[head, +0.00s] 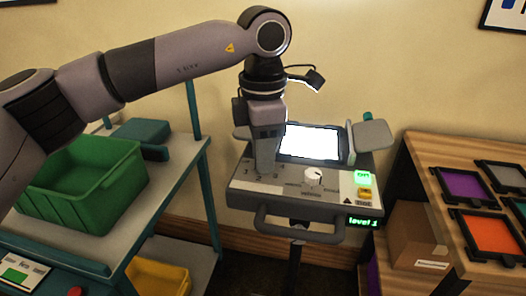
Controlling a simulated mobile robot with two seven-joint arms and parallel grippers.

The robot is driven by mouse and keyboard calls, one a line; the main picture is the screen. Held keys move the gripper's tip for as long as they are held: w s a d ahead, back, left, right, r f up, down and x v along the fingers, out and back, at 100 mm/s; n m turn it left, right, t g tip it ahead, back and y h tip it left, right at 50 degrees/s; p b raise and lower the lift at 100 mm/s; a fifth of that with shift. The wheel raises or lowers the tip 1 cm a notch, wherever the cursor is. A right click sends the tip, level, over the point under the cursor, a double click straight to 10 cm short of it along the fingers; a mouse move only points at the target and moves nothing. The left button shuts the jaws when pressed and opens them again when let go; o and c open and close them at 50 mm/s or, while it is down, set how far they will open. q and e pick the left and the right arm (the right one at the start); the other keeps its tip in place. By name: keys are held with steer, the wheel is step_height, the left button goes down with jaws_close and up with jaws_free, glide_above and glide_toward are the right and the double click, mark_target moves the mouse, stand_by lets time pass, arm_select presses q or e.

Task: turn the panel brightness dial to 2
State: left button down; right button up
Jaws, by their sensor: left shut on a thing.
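The control box (290,200) stands on a post, with a brightly lit white panel (311,143) at its back. My left gripper (265,168) reaches down onto the left part of its top face and is shut on the panel brightness dial. The gripper hides that dial, so its pointer cannot be seen. A white knob (314,177) with a dark mark and small labels around it sits apart, to the right of the gripper. A small display (363,221) on the front reads "level 1" in green. My right gripper is not in view.
A green lit "on" indicator (363,177) and a yellow button (365,194) are on the box's right. A handle bar (300,234) runs along its front. A green crate (85,190) stands on the left table. Framed coloured panels (494,235) and a cardboard box (417,236) are at the right.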

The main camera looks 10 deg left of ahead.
arm_select(q)
steer(key=n, duration=0.3)
steer(key=shift+n, duration=0.3)
steer(key=shift+n+b, duration=0.35)
steer(key=shift+n, duration=1.15)
steer(key=c, duration=1.1)
jaws_free()
steer(key=shift+r, duration=3.65)
